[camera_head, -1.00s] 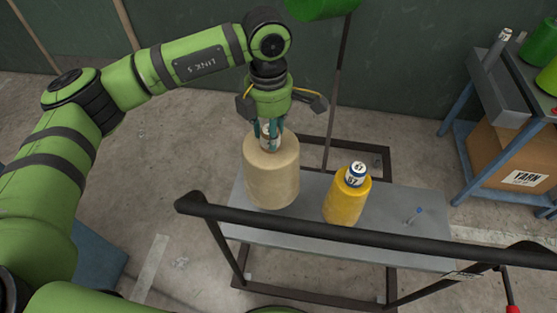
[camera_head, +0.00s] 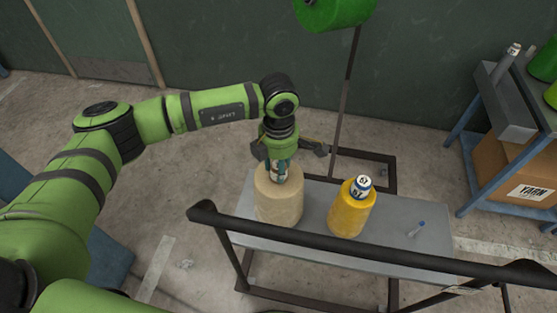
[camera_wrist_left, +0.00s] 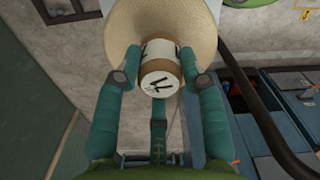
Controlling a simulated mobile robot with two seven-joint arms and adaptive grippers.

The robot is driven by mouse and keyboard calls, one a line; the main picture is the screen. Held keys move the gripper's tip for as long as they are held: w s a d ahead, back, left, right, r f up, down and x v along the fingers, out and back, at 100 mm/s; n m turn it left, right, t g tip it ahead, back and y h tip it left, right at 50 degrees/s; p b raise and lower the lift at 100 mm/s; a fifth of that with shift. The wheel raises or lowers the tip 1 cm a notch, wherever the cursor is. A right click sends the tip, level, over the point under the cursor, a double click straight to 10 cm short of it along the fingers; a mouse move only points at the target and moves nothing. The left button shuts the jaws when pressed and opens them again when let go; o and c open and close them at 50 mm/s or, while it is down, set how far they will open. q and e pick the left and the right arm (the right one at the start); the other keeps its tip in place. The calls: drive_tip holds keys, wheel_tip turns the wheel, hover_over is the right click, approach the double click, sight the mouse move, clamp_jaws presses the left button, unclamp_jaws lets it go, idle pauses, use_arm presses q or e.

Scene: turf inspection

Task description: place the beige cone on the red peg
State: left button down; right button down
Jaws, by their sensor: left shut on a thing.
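The beige cone (camera_head: 278,197) is a wide yarn cone with a paper tube at its top. It stands upright at the left end of the grey cart shelf (camera_head: 395,247); whether its base touches the shelf is hard to tell. My left gripper (camera_head: 285,172) is over it, pointing down, shut on the tube. In the left wrist view the fingers (camera_wrist_left: 158,80) hold both sides of the white-labelled tube, with the cone (camera_wrist_left: 203,25) behind. I cannot make out the red peg. My right gripper is not in view.
A yellow cone (camera_head: 350,212) stands close to the right of the beige one. A dark rail (camera_head: 370,243) runs along the cart's near side. A green cone (camera_head: 333,12) is on a pole stand behind. A blue rack (camera_head: 480,150) with a cardboard box (camera_head: 515,172) is at right.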

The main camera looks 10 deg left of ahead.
use_arm(q)
drive_tip(key=shift+d+r, duration=0.1)
drive_tip(key=c, duration=1.1)
unclamp_jaws()
drive_tip(key=o, duration=0.4)
drive_tip(key=shift+s, duration=0.1)
drive_tip(key=shift+c, duration=0.2)
drive_tip(key=shift+r, duration=0.2)
wheel_tip(320, 180, up, 12)
drive_tip(key=b, duration=0.3)
drive_tip(key=shift+f, duration=0.2)
